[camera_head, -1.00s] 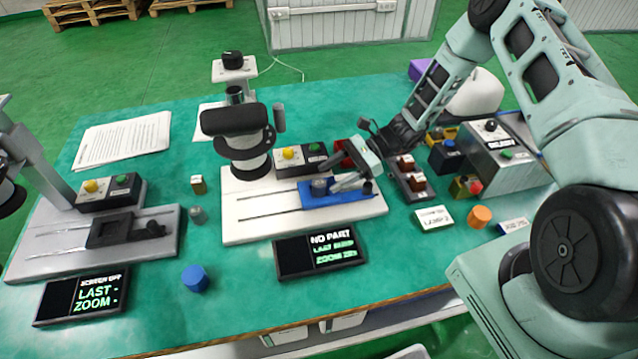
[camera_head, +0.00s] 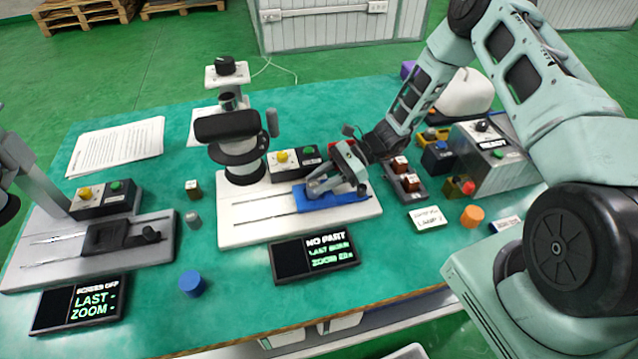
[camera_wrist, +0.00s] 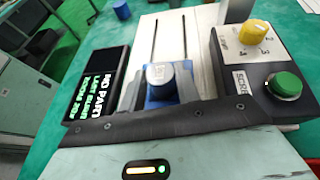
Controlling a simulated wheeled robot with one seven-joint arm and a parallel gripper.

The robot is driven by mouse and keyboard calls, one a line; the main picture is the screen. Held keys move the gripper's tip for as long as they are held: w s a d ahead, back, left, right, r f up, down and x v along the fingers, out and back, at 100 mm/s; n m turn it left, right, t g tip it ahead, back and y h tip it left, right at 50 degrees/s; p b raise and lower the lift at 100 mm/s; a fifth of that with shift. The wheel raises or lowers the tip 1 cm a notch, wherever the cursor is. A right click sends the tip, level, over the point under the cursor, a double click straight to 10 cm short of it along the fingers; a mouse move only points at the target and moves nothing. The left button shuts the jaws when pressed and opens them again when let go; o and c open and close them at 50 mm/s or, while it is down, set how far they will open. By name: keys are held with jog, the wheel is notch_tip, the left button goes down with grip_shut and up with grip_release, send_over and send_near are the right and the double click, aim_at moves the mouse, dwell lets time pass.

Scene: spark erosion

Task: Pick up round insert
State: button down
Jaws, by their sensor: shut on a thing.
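My gripper (camera_head: 318,187) reaches down from the right over the blue holder (camera_head: 346,198) on the white middle machine bed. It is shut on the round insert (camera_wrist: 161,74), a short grey-blue cylinder with a flat top. In the wrist view the insert stands upright, with the blue holder (camera_wrist: 155,101) around its lower part. In the head view my gripper mostly hides the insert. I cannot tell whether the insert touches the holder or is slightly raised.
A black screen (camera_head: 315,255) reading "NO PART" lies in front of the bed. A control box (camera_wrist: 262,65) with a yellow knob and green button stands close. The machine head (camera_head: 228,130) rises behind. A blue cylinder (camera_head: 192,284) and grey cylinder (camera_head: 193,219) stand left.

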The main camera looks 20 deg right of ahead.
notch_tip(320, 180, up, 10)
jog(key=b, duration=0.1)
jog(key=shift+f+b, duration=0.25)
jog(key=shift+b, duration=0.15)
dwell(0.5)
